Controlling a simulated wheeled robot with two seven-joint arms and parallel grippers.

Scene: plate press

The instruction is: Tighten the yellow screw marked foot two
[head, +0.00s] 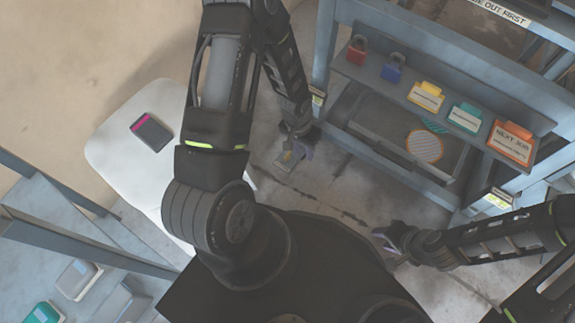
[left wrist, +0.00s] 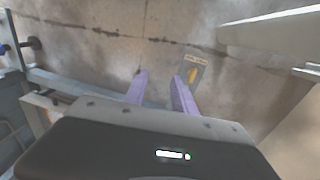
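A yellow screw (left wrist: 192,75) sits on a small grey plate (left wrist: 203,66) at floor level in the left wrist view. The plate has a pale label whose print is too small to read. The same plate shows in the head view (head: 288,168), partly hidden by my left gripper. My left gripper (head: 303,150) is above and beside it. In the left wrist view its two purple fingers (left wrist: 160,92) stand apart with nothing between them, and the screw is beyond the right finger, not touching. My right gripper (head: 382,240) is low at the right, with its finger gap unclear.
A blue-grey rack (head: 345,70) at the right holds a red padlock (head: 356,50), a blue padlock (head: 392,67) and several coloured tags. An orange striped disc (head: 425,146) lies below. A white table (head: 110,150) with a dark tablet (head: 152,132) stands left. Floor between is clear.

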